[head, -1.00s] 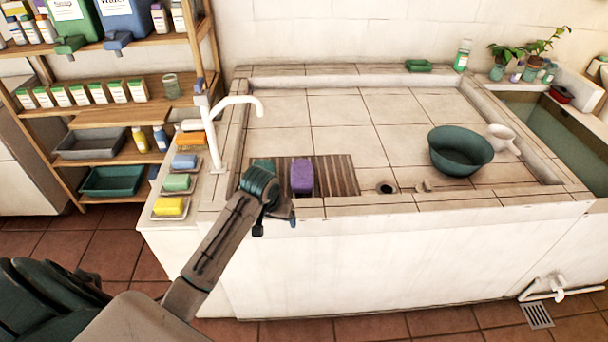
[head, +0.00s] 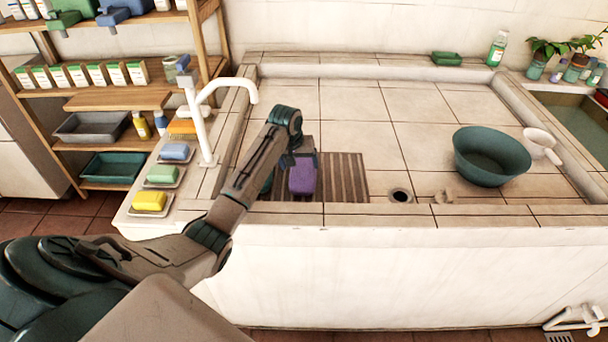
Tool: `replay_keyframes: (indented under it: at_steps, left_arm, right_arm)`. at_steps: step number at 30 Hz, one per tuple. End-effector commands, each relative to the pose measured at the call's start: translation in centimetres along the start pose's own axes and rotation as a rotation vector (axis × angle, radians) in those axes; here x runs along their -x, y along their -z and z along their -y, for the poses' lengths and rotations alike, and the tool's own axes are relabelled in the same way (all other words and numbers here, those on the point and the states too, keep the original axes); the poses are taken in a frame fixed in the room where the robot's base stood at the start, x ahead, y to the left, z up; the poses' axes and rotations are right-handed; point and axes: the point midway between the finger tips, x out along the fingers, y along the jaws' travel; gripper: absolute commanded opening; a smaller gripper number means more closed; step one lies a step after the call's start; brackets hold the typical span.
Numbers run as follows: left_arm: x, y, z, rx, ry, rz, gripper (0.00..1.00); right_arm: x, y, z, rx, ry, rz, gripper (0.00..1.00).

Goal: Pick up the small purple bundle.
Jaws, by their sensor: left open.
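The small purple bundle (head: 302,180) stands on the brown slatted rack (head: 345,178) in the tiled washbasin. My left arm reaches over the basin's front rim from the left. My left gripper (head: 291,160) points down at the upper left edge of the bundle and overlaps it slightly in this view. It is open with nothing in it; its fingertips are small and dark, and I cannot tell whether they touch the bundle. My right gripper is out of view.
A white tap (head: 205,120) rises left of the rack. Yellow, green and blue soaps (head: 150,201) lie on dishes along the left ledge. The basin's middle is clear.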

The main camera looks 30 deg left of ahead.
Motion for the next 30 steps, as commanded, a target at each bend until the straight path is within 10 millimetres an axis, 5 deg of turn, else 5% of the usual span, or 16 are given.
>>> replay_keyframes:
  at_steps: [10,22,27,30]
  left_arm:
    - [-4.0,-0.3,-0.2,0.000,0.001,0.004,0.82]
    - [-5.7,-0.2,-0.1,-0.002,0.000,0.000,0.82]
    - [-5.7,-0.2,-0.1,-0.002,0.001,0.000,0.49]
    - [-5.7,-0.2,-0.1,-0.001,0.000,-0.001,0.49]
  right_arm:
    - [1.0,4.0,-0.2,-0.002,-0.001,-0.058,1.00]
    - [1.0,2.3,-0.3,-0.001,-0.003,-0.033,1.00]
    - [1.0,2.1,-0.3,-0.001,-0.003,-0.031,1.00]
    - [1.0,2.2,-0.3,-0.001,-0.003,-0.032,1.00]
